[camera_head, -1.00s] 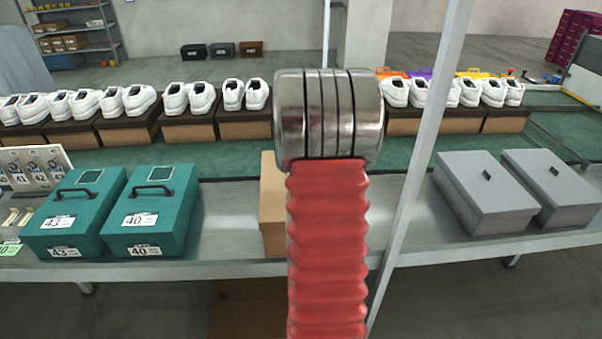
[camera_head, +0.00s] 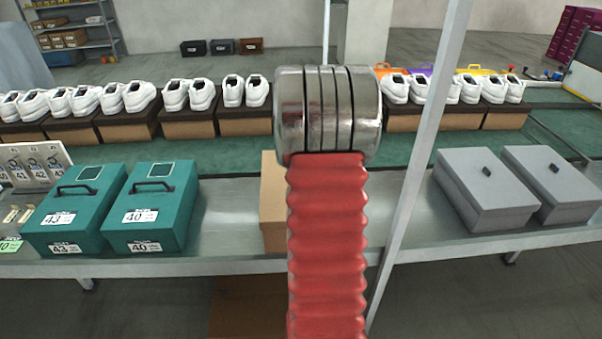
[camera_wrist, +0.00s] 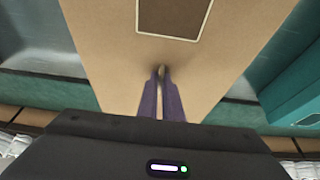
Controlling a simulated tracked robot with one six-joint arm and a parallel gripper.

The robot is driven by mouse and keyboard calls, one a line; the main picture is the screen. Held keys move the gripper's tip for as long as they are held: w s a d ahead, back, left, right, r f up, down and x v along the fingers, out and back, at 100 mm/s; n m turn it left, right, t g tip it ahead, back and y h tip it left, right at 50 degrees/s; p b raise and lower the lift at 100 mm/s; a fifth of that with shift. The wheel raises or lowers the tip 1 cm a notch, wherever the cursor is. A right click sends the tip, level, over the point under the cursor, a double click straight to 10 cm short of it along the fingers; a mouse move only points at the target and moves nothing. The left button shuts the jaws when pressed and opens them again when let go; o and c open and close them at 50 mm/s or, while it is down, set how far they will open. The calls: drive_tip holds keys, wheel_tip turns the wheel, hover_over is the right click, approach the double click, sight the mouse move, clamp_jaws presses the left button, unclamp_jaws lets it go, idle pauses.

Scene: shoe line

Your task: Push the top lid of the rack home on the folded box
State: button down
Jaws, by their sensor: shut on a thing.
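In the head view my own arm hides the gripper and most of the tan box (camera_head: 272,205) on the metal table. Only the box's left side shows there. I cannot see whether the lid sits fully down on the box.
Two teal boxes (camera_head: 152,205) stand left on the metal table (camera_head: 225,225), and two grey boxes (camera_head: 485,190) stand right. White shoes (camera_head: 188,94) on brown boxes line the belt behind. A slanted grey post (camera_head: 420,150) rises just right of my arm.

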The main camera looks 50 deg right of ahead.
drive_tip(key=shift+f, duration=0.55)
idle(0.4)
drive_tip(key=c, duration=1.8)
unclamp_jaws()
drive_tip(key=shift+c, duration=0.2)
drive_tip(key=shift+r, duration=0.1)
drive_tip(key=v, duration=1.3)
drive_tip(key=shift+s+r, duration=0.15)
drive_tip(key=shift+r, duration=0.05)
drive_tip(key=shift+a, duration=0.1)
